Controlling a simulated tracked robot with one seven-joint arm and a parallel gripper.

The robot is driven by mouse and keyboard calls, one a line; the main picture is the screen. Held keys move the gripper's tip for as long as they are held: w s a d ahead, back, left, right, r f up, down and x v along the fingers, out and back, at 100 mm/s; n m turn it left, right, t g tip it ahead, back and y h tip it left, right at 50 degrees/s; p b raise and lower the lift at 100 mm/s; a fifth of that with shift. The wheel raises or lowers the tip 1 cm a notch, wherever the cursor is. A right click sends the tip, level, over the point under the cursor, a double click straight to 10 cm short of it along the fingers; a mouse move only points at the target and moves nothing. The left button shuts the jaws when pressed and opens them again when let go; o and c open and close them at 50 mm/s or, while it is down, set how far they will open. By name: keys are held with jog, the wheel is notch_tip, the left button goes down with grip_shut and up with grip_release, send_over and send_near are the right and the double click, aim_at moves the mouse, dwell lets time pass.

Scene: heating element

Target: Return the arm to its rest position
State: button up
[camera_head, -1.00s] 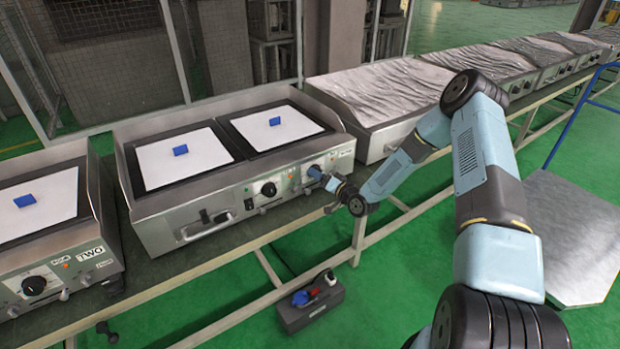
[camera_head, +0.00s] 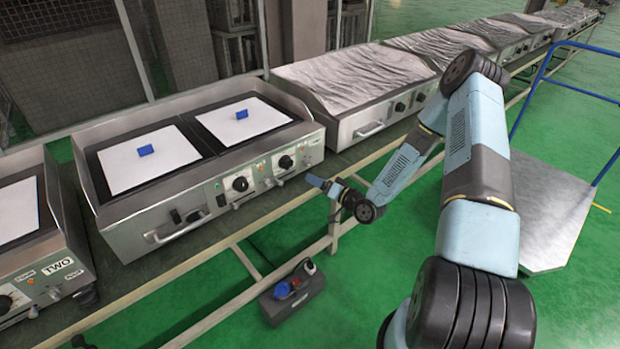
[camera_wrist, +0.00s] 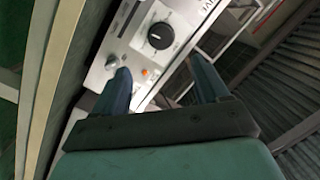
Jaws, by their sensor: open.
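My arm extends from the lower right of the head view, and my gripper (camera_head: 324,184) is in front of the right end of the middle heating unit (camera_head: 190,175). The gripper is apart from the unit's front panel. In the wrist view my gripper (camera_wrist: 168,85) shows two blue fingers spread apart with nothing between them. Beyond the fingers is a front panel with a black knob (camera_wrist: 160,36) and a small orange light. In the head view this unit carries two white sheets, each with a blue block (camera_head: 146,150) on it.
Another unit marked TWO (camera_head: 40,245) stands at the left. Units under wrinkled covers (camera_head: 355,80) run to the back right. A dark box (camera_head: 292,293) with plugs lies on the green floor below the bench rail. A grey platform with a blue rail (camera_head: 550,75) stands at the right.

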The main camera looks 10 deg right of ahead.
jog(key=shift+s+d, duration=0.25)
jog(key=shift+d, duration=0.05)
jog(key=shift+r, duration=0.1)
jog(key=w+d+r+n+g+h, duration=0.1)
jog(key=d+r+n+g+h, duration=0.15)
jog(key=r, duration=0.35)
jog(key=w+d+r+n+g+h, duration=0.1)
jog(key=w+d+r+n+h, duration=0.1)
jog(key=d+r+h, duration=0.3)
jog(key=s+d+r+m+h, duration=0.1)
jog(key=s+d+r+h, duration=0.15)
jog(key=r, duration=0.55)
jog(key=s+d+r+h, duration=0.15)
jog(key=s+r, duration=0.25)
jog(key=r, duration=0.4)
jog(key=s+d+r+m+g+h, duration=0.2)
jog(key=s+r+g, duration=0.1)
jog(key=s+r, duration=1.05)
jog(key=s+a+r+y, duration=0.1)
jog(key=s, duration=0.8)
jog(key=s+a+r+m, duration=0.1)
jog(key=s+r, duration=0.1)
jog(key=s, duration=0.7)
jog(key=shift+s+a+g+y, duration=0.15)
jog(key=shift+g+y, duration=0.2)
jog(key=shift+g, duration=0.1)
